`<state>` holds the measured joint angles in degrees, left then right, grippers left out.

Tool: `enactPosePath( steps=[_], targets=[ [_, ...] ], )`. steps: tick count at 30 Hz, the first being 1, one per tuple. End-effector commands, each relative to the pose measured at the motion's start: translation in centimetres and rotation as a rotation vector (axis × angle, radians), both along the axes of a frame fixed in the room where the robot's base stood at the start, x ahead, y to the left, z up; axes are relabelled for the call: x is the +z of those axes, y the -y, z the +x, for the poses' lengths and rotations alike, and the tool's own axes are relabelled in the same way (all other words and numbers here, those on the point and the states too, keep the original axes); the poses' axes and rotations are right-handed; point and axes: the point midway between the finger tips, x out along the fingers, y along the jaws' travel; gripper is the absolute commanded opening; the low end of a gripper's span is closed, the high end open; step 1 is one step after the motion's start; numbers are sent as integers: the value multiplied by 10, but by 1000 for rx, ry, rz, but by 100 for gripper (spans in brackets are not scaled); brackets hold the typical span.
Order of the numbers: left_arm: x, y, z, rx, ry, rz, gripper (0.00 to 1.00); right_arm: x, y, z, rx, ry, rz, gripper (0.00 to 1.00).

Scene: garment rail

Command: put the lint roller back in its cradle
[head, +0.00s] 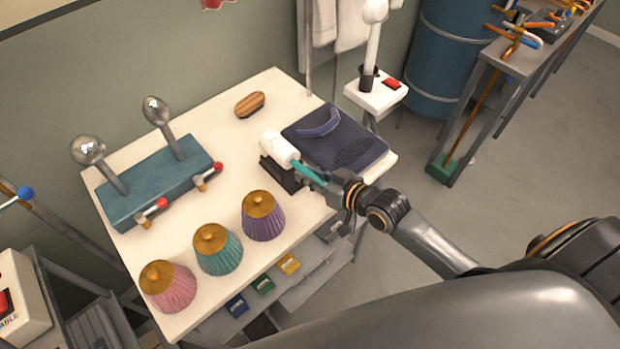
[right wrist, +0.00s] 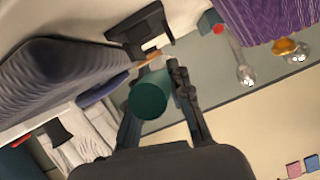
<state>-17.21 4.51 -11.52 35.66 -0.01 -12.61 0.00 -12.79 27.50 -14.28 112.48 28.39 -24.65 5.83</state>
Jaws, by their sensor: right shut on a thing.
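The lint roller has a white roll (head: 279,148) and a teal handle (head: 309,174). My right gripper (head: 323,181) is shut on the handle; in the right wrist view the round teal handle end (right wrist: 150,99) shows between its fingers. The black cradle (head: 284,178) stands on the table beside the folded navy garment. The roll is over or just behind the cradle in the head view; I cannot tell whether they touch. The cradle also shows beyond the handle in the right wrist view (right wrist: 138,28). My left gripper is not in view.
The folded navy garment (head: 345,145) lies close to the cradle's right. A purple pleated shade (head: 263,222) stands in front, with teal (head: 217,253) and pink (head: 167,288) ones further left. A wooden brush (head: 250,104) lies behind. The table (head: 190,105) is clear around the brush.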

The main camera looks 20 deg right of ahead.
Motion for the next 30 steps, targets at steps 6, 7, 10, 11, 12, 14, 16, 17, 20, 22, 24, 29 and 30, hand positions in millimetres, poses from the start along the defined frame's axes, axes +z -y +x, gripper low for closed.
enactPosePath(
  steps=[6, 7, 10, 11, 12, 14, 16, 17, 20, 22, 24, 29, 30],
  targets=[
    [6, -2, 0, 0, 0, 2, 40, -18, 0, -1, 0, 0, 1, 0],
    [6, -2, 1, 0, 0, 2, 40, -19, 0, -1, 0, 0, 1, 0],
    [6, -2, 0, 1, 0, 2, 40, -19, 0, -1, 0, 0, 0, 0],
    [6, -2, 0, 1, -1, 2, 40, -19, 0, -1, 0, 0, 0, 0],
    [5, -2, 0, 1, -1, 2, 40, -19, 0, -1, 0, 0, 0, 0],
    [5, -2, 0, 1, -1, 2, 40, -20, 0, -1, 0, 0, 0, 0],
    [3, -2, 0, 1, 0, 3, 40, -22, 0, -1, 0, 0, 0, 0],
    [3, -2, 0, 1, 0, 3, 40, -23, 0, -1, 0, 0, 0, 0],
    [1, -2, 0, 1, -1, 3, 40, -26, 0, -1, 0, 0, 0, 0],
    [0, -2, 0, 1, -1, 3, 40, -28, 0, -1, 0, 1, 0, 0],
    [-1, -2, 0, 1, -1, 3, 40, -30, 0, -1, 0, 1, 0, 0],
    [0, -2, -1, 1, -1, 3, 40, -31, 0, -1, 0, 0, 0, 25],
    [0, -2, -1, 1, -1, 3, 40, -31, 0, -1, 0, 0, 0, 34]
  ],
)
